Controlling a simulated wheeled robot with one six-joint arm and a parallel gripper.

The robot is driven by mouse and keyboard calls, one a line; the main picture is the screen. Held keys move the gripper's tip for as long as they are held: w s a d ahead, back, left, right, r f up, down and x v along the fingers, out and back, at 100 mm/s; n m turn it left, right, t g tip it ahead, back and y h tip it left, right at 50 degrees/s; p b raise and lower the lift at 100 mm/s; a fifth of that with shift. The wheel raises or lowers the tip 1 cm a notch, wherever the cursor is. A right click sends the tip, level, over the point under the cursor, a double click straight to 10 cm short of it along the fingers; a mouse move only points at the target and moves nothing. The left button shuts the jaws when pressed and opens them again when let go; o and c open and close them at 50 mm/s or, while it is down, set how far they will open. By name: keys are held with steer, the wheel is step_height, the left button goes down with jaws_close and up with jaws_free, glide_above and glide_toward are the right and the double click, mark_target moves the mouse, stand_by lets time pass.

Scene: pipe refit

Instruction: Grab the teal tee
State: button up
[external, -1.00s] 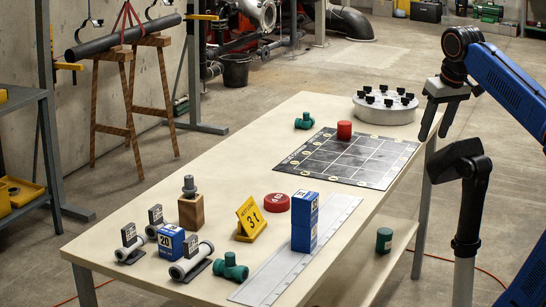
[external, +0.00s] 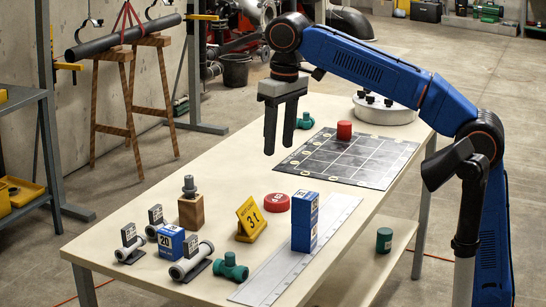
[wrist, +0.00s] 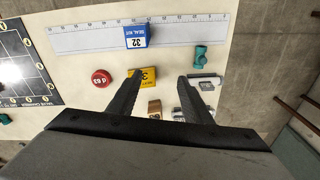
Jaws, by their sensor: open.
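A teal tee (external: 230,267) lies at the near edge of the table, beside the ruler strip; it also shows in the wrist view (wrist: 201,57), beyond and right of the fingertips. A second teal fitting (external: 305,121) lies at the far side of the table, left of the dark grid mat, partly behind the arm; in the wrist view a teal piece (wrist: 5,119) shows at the left edge. My gripper (external: 278,150) is open and empty, pointing down, well above the table. Its two fingers also show in the wrist view (wrist: 160,77), apart with nothing held.
Near the tee stand a blue box marked 20 (external: 171,241), grey pipe pieces (external: 192,261), a yellow number 31 sign (external: 250,219), blue stacked boxes (external: 304,222) and a ruler strip (external: 268,281). A wooden block (external: 191,210) carries a grey fitting. A teal can (external: 384,240) sits on the lower shelf.

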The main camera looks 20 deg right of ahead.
steer(key=n, duration=0.2)
glide_toward(230, 254)
steer(key=shift+g+h, duration=0.3)
steer(key=shift+h, duration=0.1)
steer(key=f, duration=0.6)
steer(key=shift+a+f, duration=0.15)
steer(key=shift+a, duration=0.2)
steer(key=shift+w+f, duration=0.2)
steer(key=shift+f, duration=1.15)
steer(key=shift+w+f, duration=0.15)
steer(key=shift+f, duration=1.2)
steer(key=c, duration=1.1)
